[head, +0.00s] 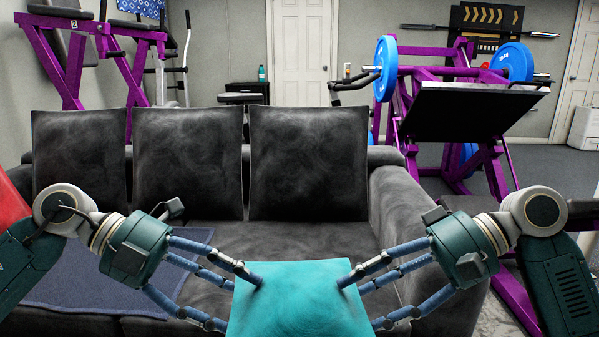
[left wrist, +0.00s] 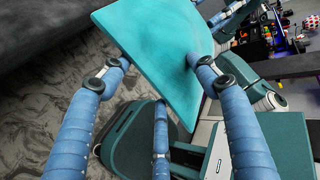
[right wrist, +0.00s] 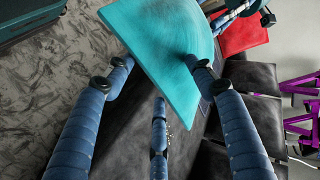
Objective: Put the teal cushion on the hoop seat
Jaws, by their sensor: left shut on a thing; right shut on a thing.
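The teal cushion (head: 298,305) is held up in front of me between my two grippers, low in the middle of the head view. It also shows in the left wrist view (left wrist: 160,35) and the right wrist view (right wrist: 165,40). My left gripper (head: 242,300) is shut on its left side, and my right gripper (head: 362,303) is shut on its right side. The cushion's lower edge is cut off by the head picture. I cannot make out a hoop seat in any view.
A black sofa (head: 290,240) with several dark back cushions stands right in front of me, its right armrest (head: 405,200) near my right arm. A navy cloth (head: 110,275) lies on its left seat. Purple gym machines (head: 455,150) stand behind. Some grey floor shows at the back right.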

